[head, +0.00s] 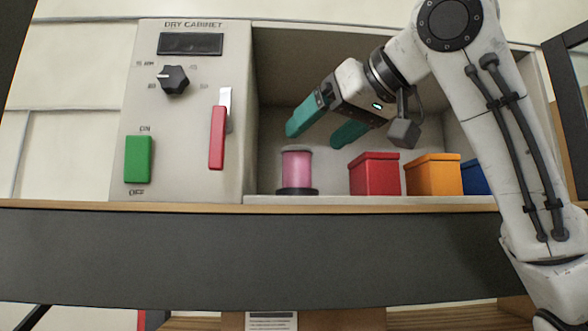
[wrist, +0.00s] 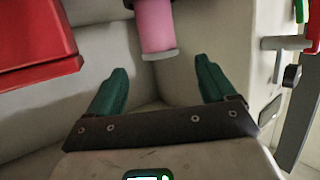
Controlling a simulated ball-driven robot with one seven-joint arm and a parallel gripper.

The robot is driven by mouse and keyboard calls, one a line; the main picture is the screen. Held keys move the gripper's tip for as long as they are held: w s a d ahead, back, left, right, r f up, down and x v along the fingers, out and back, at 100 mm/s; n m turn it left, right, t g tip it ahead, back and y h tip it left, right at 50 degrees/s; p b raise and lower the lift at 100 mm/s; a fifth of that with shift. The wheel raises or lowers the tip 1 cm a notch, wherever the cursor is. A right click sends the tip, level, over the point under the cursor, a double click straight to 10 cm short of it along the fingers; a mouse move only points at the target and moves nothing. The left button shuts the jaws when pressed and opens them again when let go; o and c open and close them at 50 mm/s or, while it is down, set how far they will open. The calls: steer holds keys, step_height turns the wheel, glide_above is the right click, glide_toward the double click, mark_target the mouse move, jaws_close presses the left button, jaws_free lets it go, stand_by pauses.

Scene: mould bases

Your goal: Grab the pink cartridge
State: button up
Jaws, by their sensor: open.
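The pink cartridge (head: 297,168) stands upright on a dark round base (head: 297,191) at the left of the cabinet's open compartment, with a grey cap on top. In the wrist view the cartridge (wrist: 154,26) shows at the top, beyond the fingertips and roughly between them. My gripper (head: 322,128) is inside the compartment, above the cartridge and a little to its right. Its two teal fingers are open with nothing between them. In the wrist view the open gripper (wrist: 161,77) shows both fingers apart from the cartridge.
A red box (head: 374,174), an orange box (head: 433,175) and a partly hidden blue box (head: 474,177) stand right of the cartridge. The dry cabinet panel (head: 188,120) at left carries a knob (head: 173,79), a green switch (head: 138,159) and a red-handled lever (head: 217,137).

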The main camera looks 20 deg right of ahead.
mark_target(297, 154)
steer(key=shift+f+p+x, duration=0.2)
steer(key=shift+p+x, duration=0.5)
steer(key=shift+x, duration=1.05)
steer(key=shift+f+p+x, duration=0.15)
steer(key=shift+p+x, duration=0.55)
steer(key=shift+x, duration=1.05)
steer(key=shift+s, duration=0.15)
steer(key=c, duration=1.1)
steer(key=shift+r, duration=0.1)
steer(key=shift+c, duration=0.2)
